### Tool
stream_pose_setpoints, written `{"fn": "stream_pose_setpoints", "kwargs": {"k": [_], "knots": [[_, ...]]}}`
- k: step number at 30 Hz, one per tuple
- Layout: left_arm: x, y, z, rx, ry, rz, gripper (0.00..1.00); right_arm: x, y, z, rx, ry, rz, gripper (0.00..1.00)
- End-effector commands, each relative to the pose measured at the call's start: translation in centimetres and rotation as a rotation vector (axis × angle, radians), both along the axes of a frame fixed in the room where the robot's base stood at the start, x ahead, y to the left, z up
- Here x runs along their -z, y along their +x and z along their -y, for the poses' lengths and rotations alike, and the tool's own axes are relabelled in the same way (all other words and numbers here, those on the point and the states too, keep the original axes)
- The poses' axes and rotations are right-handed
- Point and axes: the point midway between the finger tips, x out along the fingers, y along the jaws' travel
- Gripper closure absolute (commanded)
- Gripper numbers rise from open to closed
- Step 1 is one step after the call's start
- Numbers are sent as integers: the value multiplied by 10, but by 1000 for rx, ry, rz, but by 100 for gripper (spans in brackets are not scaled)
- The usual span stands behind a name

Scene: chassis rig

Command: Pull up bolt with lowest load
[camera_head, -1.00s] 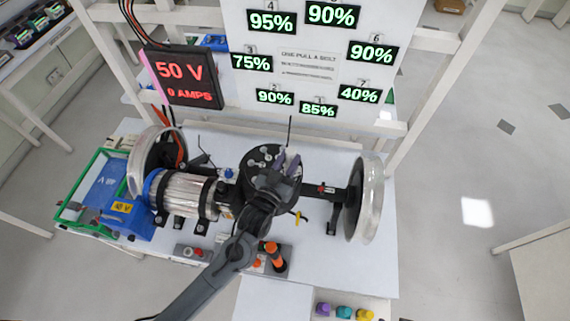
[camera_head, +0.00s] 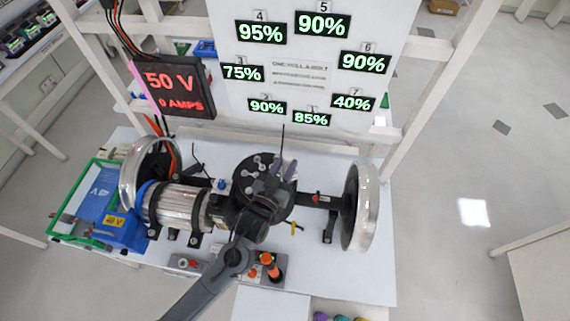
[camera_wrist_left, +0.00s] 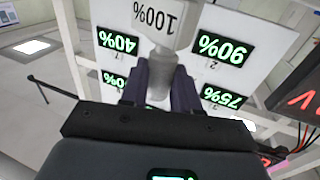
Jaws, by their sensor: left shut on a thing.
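My left gripper (camera_head: 280,172) is over the right side of the round black hub (camera_head: 243,165), which carries several grey bolts (camera_head: 257,163). In the left wrist view its dark purple fingers are shut on a grey metal bolt (camera_wrist_left: 159,80). A white faceted piece marked 100% (camera_wrist_left: 158,20) sits at the bolt's far end. From the head, the gripper and arm hide the held bolt and part of the hub. The board (camera_head: 300,100) shows numbered load readings; the lowest is 40% (camera_head: 353,103) under number 7. My right gripper is out of view.
A 50 V, 0 AMPS display (camera_head: 175,88) hangs at the left. A metal motor (camera_head: 183,206) and wheels (camera_head: 360,207) flank the hub. A green-framed blue battery (camera_head: 105,205) stands left.

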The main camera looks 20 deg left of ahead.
Motion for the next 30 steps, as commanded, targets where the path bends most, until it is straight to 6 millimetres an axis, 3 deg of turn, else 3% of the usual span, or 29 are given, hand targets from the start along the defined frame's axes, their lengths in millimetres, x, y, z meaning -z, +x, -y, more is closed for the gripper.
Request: {"fn": "stream_pose_setpoints", "kwargs": {"k": [16,30], "knots": [[43,0,0,0,-1,0,96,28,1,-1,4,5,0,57],[50,0,0,0,-1,2,96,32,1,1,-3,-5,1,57]]}}
